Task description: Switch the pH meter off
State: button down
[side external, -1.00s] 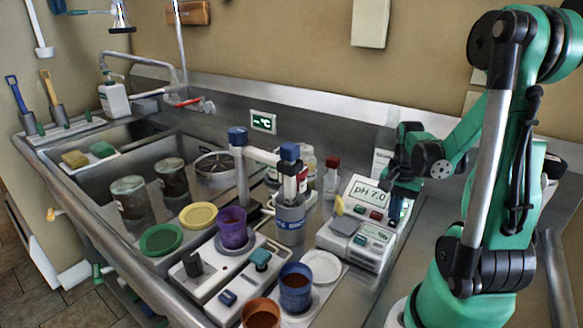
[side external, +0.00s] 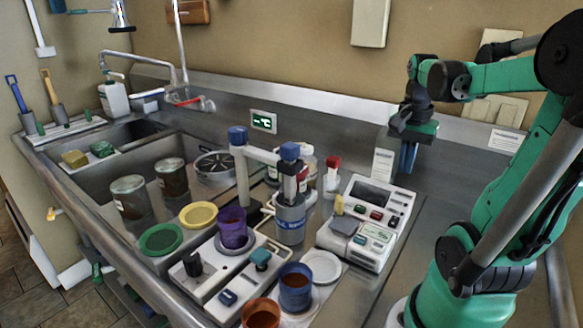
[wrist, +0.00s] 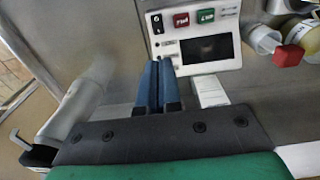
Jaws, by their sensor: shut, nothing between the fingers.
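The pH meter (side external: 368,222) is a white box on the steel counter. Its screen (side external: 370,194) is dark and blank, and the screen is dark in the wrist view (wrist: 206,49) too. A red button (wrist: 181,20), a green button (wrist: 206,16) and a black rocker switch (wrist: 156,23) show on its panel in the wrist view. My gripper (side external: 409,170) is raised above and behind the meter, apart from it. Its blue fingers (wrist: 158,85) are together with nothing between them.
Blue (side external: 295,290) and orange (side external: 261,315) cups stand in front. A red-capped bottle (side external: 332,175) is behind the meter. The counter to its right is clear.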

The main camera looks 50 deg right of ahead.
jog(key=shift+r, duration=1.45)
jog(key=w+a+f+n+t, duration=0.1)
jog(key=w+a+n+t, duration=0.1)
jog(key=w+a+n, duration=0.2)
jog(key=w+a+f+n+t, duration=0.1)
jog(key=w+a+n+t, duration=0.2)
jog(key=a+n, duration=0.5)
jog(key=w+a+f+n+t, duration=0.2)
jog(key=w+a+n, duration=0.3)
jog(key=a, duration=0.4)
jog(key=shift+a+n, duration=0.35)
jog(key=shift+n, duration=0.15)
